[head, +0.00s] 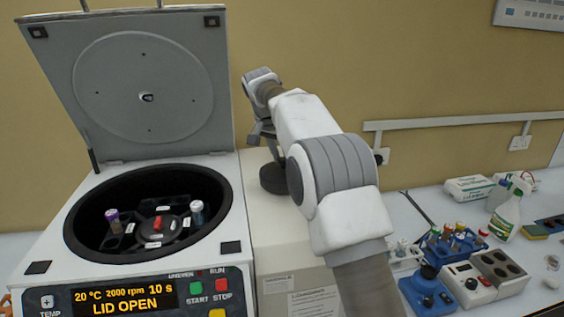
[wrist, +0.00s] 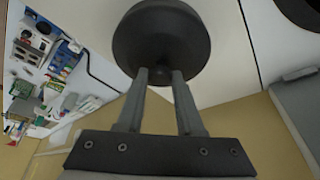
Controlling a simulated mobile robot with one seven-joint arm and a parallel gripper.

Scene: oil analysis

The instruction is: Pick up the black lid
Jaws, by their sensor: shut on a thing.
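The black lid (head: 273,181) is a round dark disc over the white surface just right of the centrifuge, partly hidden behind my arm. In the wrist view the lid (wrist: 160,32) fills the top middle, and its small knob lies between my fingertips. My gripper (wrist: 160,76) is shut on the lid's knob. In the head view my gripper (head: 267,148) points down onto the lid from above. I cannot tell whether the lid touches the surface below it.
The centrifuge (head: 48,248) stands at left with its hinged cover (head: 75,50) raised and tubes in its rotor. At right, a blue tube rack (head: 455,247), a grey-topped block (head: 500,272) and a spray bottle (head: 508,214) stand on the bench. The wall is close behind.

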